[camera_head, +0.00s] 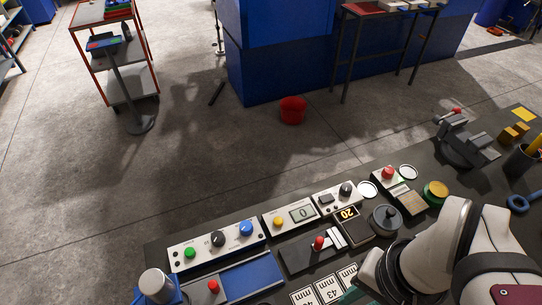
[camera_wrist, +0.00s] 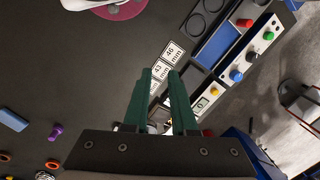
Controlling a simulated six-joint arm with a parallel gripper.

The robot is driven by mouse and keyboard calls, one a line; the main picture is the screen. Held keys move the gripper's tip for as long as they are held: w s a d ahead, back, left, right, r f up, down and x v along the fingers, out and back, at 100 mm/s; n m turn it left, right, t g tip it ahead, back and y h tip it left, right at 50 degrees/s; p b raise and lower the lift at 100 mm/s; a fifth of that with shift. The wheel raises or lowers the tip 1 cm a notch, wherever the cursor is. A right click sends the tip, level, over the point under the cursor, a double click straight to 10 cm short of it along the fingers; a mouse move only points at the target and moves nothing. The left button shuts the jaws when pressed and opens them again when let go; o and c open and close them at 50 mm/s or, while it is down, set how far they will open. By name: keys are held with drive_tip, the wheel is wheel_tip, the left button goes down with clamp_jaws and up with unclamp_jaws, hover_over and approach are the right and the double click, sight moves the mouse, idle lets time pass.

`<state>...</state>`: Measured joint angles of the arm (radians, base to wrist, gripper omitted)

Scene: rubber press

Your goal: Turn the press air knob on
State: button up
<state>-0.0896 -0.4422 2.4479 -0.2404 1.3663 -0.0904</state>
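Two black knobs show, and I cannot read which is the press air knob. One black knob (camera_head: 218,239) is on the left panel (camera_head: 178,264), between a green button (camera_head: 190,252) and a blue button (camera_head: 246,228); it also shows in the wrist view (camera_wrist: 251,57). The other black knob (camera_head: 346,189) is on a small panel beside a dark rocker. Their settings are too small to tell. My gripper (camera_wrist: 160,72) has two green fingers apart with nothing between them, above numbered cards (camera_wrist: 168,56). It touches no knob. In the head view my arm hides most of it.
A display panel with a yellow button (camera_head: 278,222), a red-knobbed lever (camera_head: 319,243), a blue tray (camera_head: 252,277) and a grey round handle (camera_head: 386,218) crowd the dark bench. A red emergency-style button (camera_head: 388,172) and a vise (camera_head: 462,140) stand further right.

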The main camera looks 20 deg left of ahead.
drive_tip(key=shift+o, duration=1.1)
drive_tip(key=w+a+r+n, duration=0.1)
drive_tip(key=w+a+n, duration=0.3)
drive_tip(key=w+n, duration=0.1)
drive_tip(key=shift+w+a+h, duration=0.25)
drive_tip(key=shift+w+h, duration=0.15)
drive_tip(key=shift+w, duration=0.2)
drive_tip(key=shift+o, duration=1.1)
drive_tip(key=w+a+n, duration=0.4)
drive_tip(key=a, duration=0.2)
drive_tip(key=shift+w+f+n, duration=0.15)
drive_tip(key=shift+f+n, duration=0.05)
drive_tip(key=shift+n, duration=0.1)
drive_tip(key=shift+o, duration=1.1)
drive_tip(key=w+a+f+n, duration=0.1)
drive_tip(key=w+a+n, duration=0.1)
drive_tip(key=a+n, duration=0.2)
drive_tip(key=a, duration=0.3)
drive_tip(key=shift+w+f+t+h, duration=0.25)
drive_tip(key=shift+f+t+h, duration=0.05)
drive_tip(key=shift+h, duration=0.1)
drive_tip(key=n, duration=0.5)
approach(246, 226)
wheel_tip(246, 226, down, 8)
drive_tip(key=shift+a+r, duration=0.1)
drive_tip(key=shift+w+f, duration=0.1)
drive_tip(key=shift+f, duration=0.45)
clamp_jaws()
